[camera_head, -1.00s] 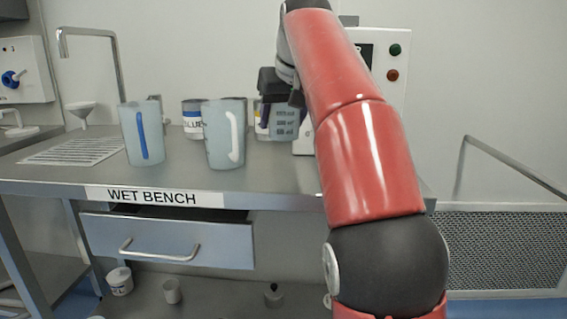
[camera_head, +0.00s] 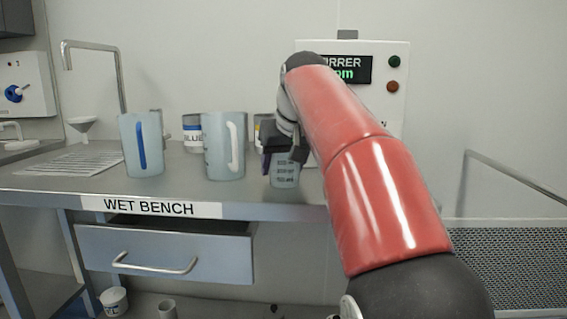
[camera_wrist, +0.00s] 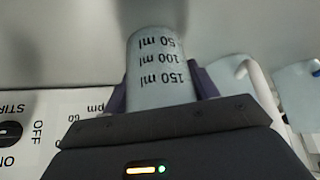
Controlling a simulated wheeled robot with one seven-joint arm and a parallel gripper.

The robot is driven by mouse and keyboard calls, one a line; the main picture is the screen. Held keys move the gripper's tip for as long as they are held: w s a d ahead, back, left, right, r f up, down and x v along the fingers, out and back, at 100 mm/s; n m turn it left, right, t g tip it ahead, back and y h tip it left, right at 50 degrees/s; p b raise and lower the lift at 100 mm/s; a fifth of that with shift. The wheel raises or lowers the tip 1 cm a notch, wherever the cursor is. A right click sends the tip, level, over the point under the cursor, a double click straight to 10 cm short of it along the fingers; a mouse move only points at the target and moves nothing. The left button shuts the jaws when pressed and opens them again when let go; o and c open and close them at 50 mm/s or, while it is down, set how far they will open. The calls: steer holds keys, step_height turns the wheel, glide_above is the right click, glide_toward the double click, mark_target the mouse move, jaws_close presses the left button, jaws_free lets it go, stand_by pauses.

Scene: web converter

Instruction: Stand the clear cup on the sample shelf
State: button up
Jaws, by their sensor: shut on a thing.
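The clear cup (camera_head: 286,176) is a see-through beaker with dark volume marks. My gripper (camera_head: 281,160) is shut on it. It looks upright, low over or at the bench top near the front edge; I cannot tell whether it touches. In the wrist view the cup (camera_wrist: 158,62) sits between the purple fingers of my gripper (camera_wrist: 160,88), its marks reading upside down. No shelf labelled as the sample shelf shows.
On the wet bench (camera_head: 262,205) stand a blue-striped jug (camera_head: 130,150), a white-handled jug (camera_head: 215,150) and a BLUE-labelled pot (camera_head: 192,125). A stirrer (camera_head: 398,70) stands behind my arm. An open drawer (camera_head: 165,250) and small pots (camera_head: 115,300) are below.

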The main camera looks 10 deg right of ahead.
steer(key=o, duration=0.9)
steer(key=shift+o, duration=0.2)
steer(key=shift+f, duration=0.1)
